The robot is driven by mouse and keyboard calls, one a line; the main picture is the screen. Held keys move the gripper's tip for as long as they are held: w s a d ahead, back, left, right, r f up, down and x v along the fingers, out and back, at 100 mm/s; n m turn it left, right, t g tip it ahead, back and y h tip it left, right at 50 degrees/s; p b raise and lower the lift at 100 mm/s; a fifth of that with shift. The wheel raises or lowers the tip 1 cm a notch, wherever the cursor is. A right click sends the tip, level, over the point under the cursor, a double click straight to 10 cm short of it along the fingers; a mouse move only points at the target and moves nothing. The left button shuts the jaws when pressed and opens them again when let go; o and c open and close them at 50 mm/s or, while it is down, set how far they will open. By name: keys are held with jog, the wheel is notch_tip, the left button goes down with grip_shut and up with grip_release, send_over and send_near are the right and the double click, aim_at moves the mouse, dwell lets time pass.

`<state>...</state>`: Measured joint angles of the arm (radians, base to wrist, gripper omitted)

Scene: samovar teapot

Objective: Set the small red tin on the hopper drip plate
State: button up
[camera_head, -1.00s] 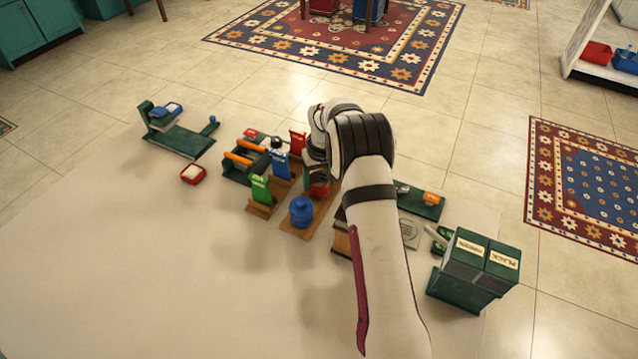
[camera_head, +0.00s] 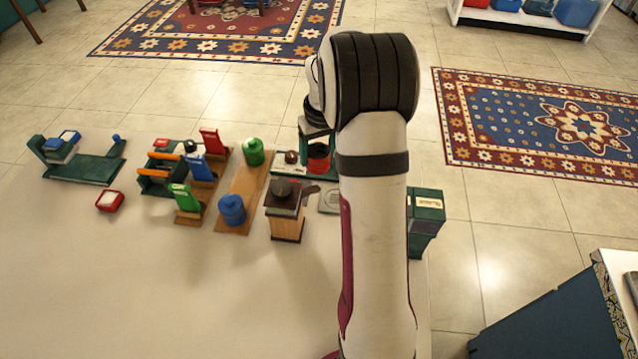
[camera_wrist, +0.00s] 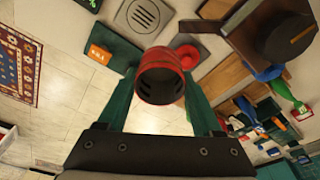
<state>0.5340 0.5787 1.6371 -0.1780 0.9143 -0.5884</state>
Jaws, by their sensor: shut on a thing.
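The small red tin (camera_head: 319,158) is in my gripper (camera_head: 319,148), partly behind my arm in the head view. In the wrist view the red tin (camera_wrist: 160,84) sits between the two green fingers of my gripper (camera_wrist: 160,80), with dark slots in its near end. A grey square plate with a round slotted grille (camera_wrist: 142,14), apparently the drip plate, lies beyond the tin, apart from it. This plate also shows in the head view (camera_head: 328,201), partly hidden by my arm. The green hopper box (camera_head: 427,212) stands right of my arm, partly covered.
A wooden box with a dark top (camera_head: 285,215) stands left of the plate. A blue tin (camera_head: 231,209) and a green tin (camera_head: 253,151) stand on a wooden board (camera_head: 240,185). Upright cards stand farther left. The front left tabletop is clear.

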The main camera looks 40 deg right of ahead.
jog(key=shift+m, duration=0.9)
jog(key=s+d+f, duration=0.1)
jog(key=f, duration=0.2)
jog(key=s+d+f, duration=0.1)
jog(key=s+f, duration=0.1)
jog(key=f, duration=0.2)
jog(key=s+f, duration=0.1)
jog(key=f, duration=0.2)
jog(key=shift+s+d+f, duration=0.15)
jog(key=shift+d+f, duration=0.05)
jog(key=shift+d, duration=0.2)
jog(key=o, duration=1.1)
jog(key=shift+f, duration=0.1)
